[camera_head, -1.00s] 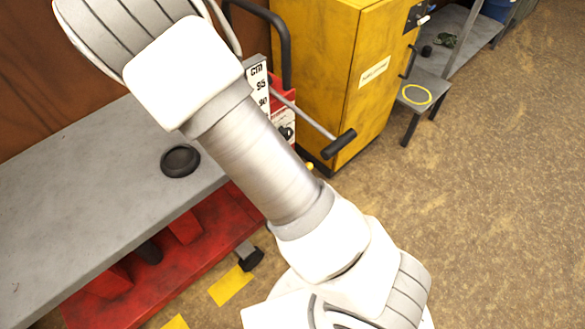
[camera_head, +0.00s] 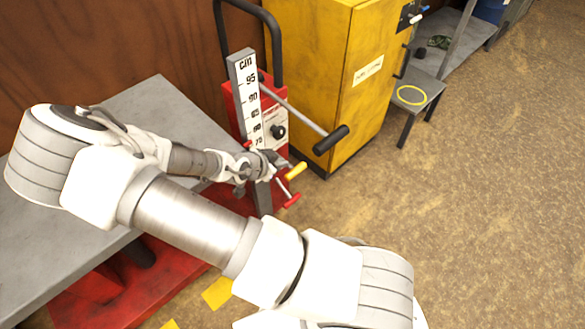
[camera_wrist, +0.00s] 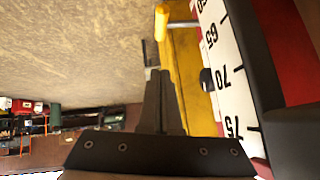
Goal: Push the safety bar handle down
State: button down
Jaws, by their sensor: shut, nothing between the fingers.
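The red lift column (camera_head: 272,110) stands at the middle with a white centimetre scale (camera_head: 252,100). Three handles stick out from it: a long rod with a black grip (camera_head: 331,140), a short yellow handle (camera_head: 296,170) and a red T-handle (camera_head: 291,201). I cannot tell for sure which belongs to the safety bar. The yellow handle also shows in the wrist view (camera_wrist: 161,22), beyond my fingertips and apart from them. My gripper (camera_head: 284,162) is just in front of the column, beside the yellow handle. Its fingers (camera_wrist: 160,75) are shut and empty.
The grey lift table (camera_head: 160,100) lies at left, partly behind my arm, over a red base (camera_head: 150,290). A yellow cabinet (camera_head: 340,60) stands right behind the column. A small grey table (camera_head: 420,90) stands farther right. The floor at right is clear.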

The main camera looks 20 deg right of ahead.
jog(key=b, duration=0.5)
send_over(298, 167)
jog(key=s+a, duration=0.3)
notch_tip(298, 167, down, 7)
jog(key=f, duration=0.1)
jog(key=w+f+b, duration=0.1)
jog(key=f, duration=0.1)
jog(key=shift+d, duration=0.2)
jog(key=shift+w+f, duration=0.15)
jog(key=shift+f, duration=0.3)
